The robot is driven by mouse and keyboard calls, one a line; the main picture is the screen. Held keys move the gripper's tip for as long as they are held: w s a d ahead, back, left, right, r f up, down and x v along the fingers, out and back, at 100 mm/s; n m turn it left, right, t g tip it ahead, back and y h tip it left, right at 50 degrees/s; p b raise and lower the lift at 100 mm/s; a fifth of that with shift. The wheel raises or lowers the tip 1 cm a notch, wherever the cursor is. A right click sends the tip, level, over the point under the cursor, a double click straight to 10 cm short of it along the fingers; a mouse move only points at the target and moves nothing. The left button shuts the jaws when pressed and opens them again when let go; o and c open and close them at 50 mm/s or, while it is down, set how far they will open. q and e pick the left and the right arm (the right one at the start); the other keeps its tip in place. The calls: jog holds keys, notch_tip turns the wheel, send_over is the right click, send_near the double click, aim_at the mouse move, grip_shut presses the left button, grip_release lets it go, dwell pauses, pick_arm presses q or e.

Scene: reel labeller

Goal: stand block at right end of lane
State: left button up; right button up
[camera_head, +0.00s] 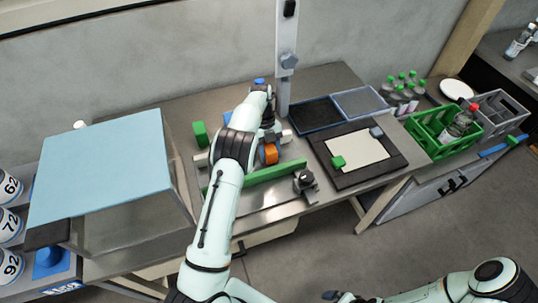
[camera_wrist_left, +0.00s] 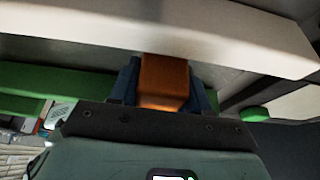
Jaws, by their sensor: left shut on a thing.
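The orange block (camera_head: 269,153) is in my left gripper, and it also shows in the left wrist view (camera_wrist_left: 164,80) between two dark blue fingers. My left gripper (camera_wrist_left: 163,85) is shut on it. In the head view the arm and wrist hide much of this gripper. The lane lies between a long green rail (camera_head: 278,171) in front and a white rail (camera_head: 200,160) behind. The block is over the lane, towards its right part; whether it touches the floor I cannot tell. The white rail (camera_wrist_left: 190,25) runs across the wrist view beyond the block.
A green block (camera_head: 200,134) stands behind the lane at left. A metal post (camera_head: 287,60) rises behind. A small dark fixture (camera_head: 305,183) sits by the green rail's right end. A dark board with paper (camera_head: 365,175) lies to the right. A blue-topped box (camera_head: 100,165) stands left.

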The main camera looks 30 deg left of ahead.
pick_arm(q)
jog(key=shift+s+d+f, duration=0.1)
jog(key=shift+d+f, duration=0.05)
jog(key=shift+f, duration=0.2)
jog(key=o, duration=1.2)
jog(key=shift+f, duration=0.15)
